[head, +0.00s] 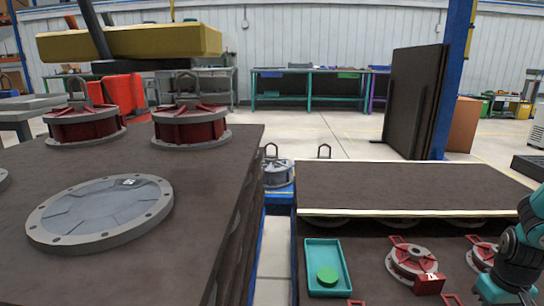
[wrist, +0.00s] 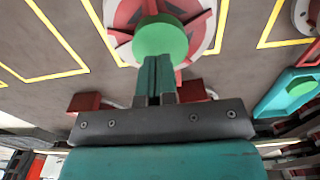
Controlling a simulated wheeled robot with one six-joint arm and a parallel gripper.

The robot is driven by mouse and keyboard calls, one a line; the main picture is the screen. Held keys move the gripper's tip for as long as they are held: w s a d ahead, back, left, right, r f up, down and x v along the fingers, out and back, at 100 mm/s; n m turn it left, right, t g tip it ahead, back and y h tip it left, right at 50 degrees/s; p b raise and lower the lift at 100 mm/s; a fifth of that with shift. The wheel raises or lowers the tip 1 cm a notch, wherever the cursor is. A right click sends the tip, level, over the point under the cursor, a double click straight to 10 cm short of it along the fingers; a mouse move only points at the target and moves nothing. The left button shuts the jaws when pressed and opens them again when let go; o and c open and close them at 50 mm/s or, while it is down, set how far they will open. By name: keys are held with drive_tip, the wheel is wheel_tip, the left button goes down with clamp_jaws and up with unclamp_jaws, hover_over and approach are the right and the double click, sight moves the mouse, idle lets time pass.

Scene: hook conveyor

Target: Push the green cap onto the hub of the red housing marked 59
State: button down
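In the wrist view a green cap (wrist: 160,38) lies over the middle of a red housing (wrist: 206,30) with a pale flange. My gripper (wrist: 157,62) has its two fingers together, with nothing visible between them. The fingertips are at the cap's near edge; whether they touch it, and how deep the cap sits, I cannot tell. No number shows on this housing. In the head view my arm is at the lower right and the fingertips are out of frame. Another red housing (head: 415,262) there has a bare grey hub and an unreadable white label.
A teal tray (head: 346,262) holds another green cap (head: 327,277); the tray also shows in the wrist view (wrist: 271,98). Another red housing (head: 482,256) stands beside my arm. A raised dark deck (head: 400,188) lies behind. A large dark block (head: 215,195) carries lidded housings at left.

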drive_tip(key=shift+f+b, duration=0.55)
drive_tip(key=shift+f, duration=0.55)
wheel_tip(320, 180, up, 7)
drive_tip(key=p, duration=0.7)
drive_tip(key=shift+r, duration=0.15)
